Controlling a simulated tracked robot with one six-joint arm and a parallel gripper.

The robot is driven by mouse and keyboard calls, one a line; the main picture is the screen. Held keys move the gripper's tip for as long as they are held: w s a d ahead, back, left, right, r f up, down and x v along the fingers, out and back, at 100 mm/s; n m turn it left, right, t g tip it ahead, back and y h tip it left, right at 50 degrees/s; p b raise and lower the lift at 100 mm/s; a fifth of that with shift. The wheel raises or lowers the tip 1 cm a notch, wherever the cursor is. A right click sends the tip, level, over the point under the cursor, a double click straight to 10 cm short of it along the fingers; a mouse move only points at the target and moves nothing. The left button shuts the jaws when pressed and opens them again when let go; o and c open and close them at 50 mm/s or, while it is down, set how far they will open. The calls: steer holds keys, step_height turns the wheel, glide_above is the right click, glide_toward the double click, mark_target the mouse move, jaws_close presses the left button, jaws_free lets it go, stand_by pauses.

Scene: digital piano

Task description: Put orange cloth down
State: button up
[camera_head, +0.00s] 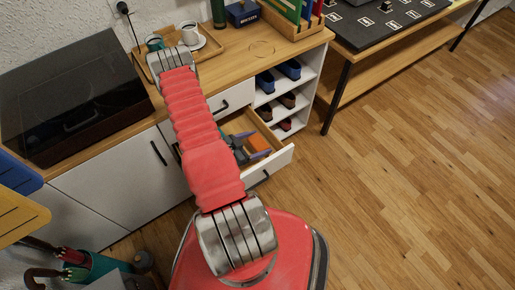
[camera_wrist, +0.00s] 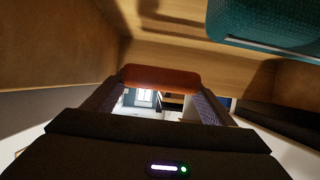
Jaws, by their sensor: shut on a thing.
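The orange cloth (camera_wrist: 160,77) is a small rounded bar between my fingertips in the wrist view. My gripper (camera_wrist: 158,92) is shut on it. In the head view the orange cloth (camera_head: 259,143) shows inside the open drawer (camera_head: 280,158), with the bluish-grey fingers of my gripper (camera_head: 251,146) on either side of it. My arm hides the left part of the drawer. Whether the cloth touches the drawer floor I cannot tell.
A teal object (camera_wrist: 265,22) is close by at the upper right of the wrist view, near wooden surfaces. Shelves with shoes (camera_head: 288,70) stand right of the drawer. A tray (camera_head: 207,52) with cups is on the counter above. The floor at right is clear.

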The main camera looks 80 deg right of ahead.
mark_target(258, 148)
steer(key=shift+f, duration=2.05)
steer(key=shift+f, duration=0.6)
steer(key=o, duration=1.1)
steer(key=shift+r, duration=0.15)
steer(key=shift+r, duration=0.5)
steer(key=shift+v, duration=3.8)
